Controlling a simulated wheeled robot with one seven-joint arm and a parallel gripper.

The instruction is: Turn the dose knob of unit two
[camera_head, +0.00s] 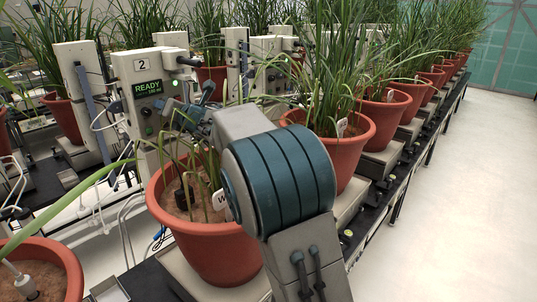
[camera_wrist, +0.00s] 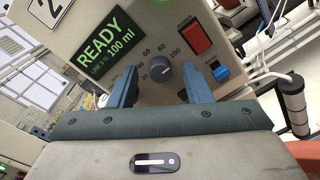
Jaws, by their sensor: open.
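Unit two (camera_head: 152,66) is a beige box with a "2" label and a green READY display (camera_head: 148,88). In the wrist view the display (camera_wrist: 107,45) reads READY and 100 ml. The dose knob (camera_wrist: 160,72) is a small dark grey round knob with a printed number scale around it. My gripper (camera_wrist: 160,88) is open, its two blue-grey fingers on either side of the knob in the picture. I cannot tell how far the fingertips are from the panel; no contact shows. In the head view my arm partly hides the gripper (camera_head: 183,108).
A red switch (camera_wrist: 195,38) and a blue button (camera_wrist: 220,72) sit right of the knob. A potted plant (camera_head: 205,243) stands in front of the unit, under my arm. Hoses and cables hang left of the unit. A row of pots runs right; the floor (camera_head: 450,190) is clear.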

